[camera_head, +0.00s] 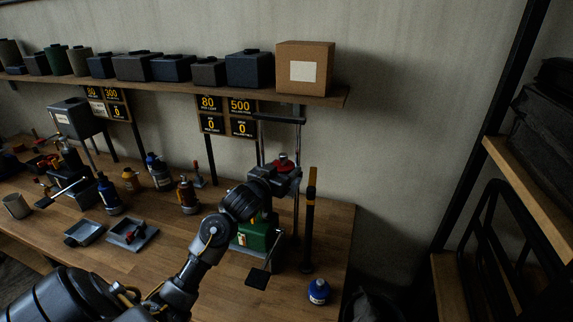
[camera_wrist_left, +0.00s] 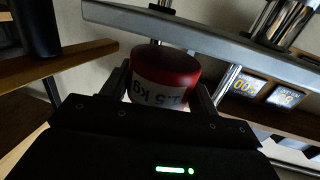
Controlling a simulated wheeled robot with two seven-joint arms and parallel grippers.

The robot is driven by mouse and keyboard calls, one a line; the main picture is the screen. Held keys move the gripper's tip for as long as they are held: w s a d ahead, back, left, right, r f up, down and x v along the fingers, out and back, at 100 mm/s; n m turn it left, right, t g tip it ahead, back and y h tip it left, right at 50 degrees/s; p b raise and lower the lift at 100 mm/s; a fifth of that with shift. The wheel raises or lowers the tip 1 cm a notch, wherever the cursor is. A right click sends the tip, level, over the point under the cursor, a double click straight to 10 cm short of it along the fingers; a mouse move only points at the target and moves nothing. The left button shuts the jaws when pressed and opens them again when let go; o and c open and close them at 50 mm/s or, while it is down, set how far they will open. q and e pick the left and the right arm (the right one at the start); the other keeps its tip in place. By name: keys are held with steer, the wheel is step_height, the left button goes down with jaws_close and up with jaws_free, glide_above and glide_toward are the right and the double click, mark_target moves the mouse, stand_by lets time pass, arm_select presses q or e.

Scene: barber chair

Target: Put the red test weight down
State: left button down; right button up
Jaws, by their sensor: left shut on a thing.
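The red test weight (camera_wrist_left: 164,72) has a red top and a white band with dark print, partly readable as ".5 kg". In the left wrist view it sits between the fingers of my left gripper (camera_wrist_left: 160,90), which is shut on it. In the head view the red weight (camera_head: 283,160) shows at the end of my left arm, and my left gripper (camera_head: 281,172) is by the upright posts of the green-based press (camera_head: 256,235). I cannot tell whether the weight touches the press. My right gripper is not in view.
A grey bar (camera_wrist_left: 215,45) crosses just behind the weight in the left wrist view. A dark post (camera_head: 310,220) stands right of the press. A blue bottle (camera_head: 319,291) is near the bench's right edge. Trays (camera_head: 84,233) and bottles stand left. A shelf (camera_head: 180,87) runs above.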

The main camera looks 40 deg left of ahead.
arm_select(q)
steer(key=shift+w+a+f, duration=0.1)
steer(key=shift+f, duration=0.65)
steer(key=shift+f, duration=0.15)
steer(key=shift+c, duration=2)
jaws_free()
steer(key=shift+f, duration=0.15)
steer(key=shift+s, duration=0.25)
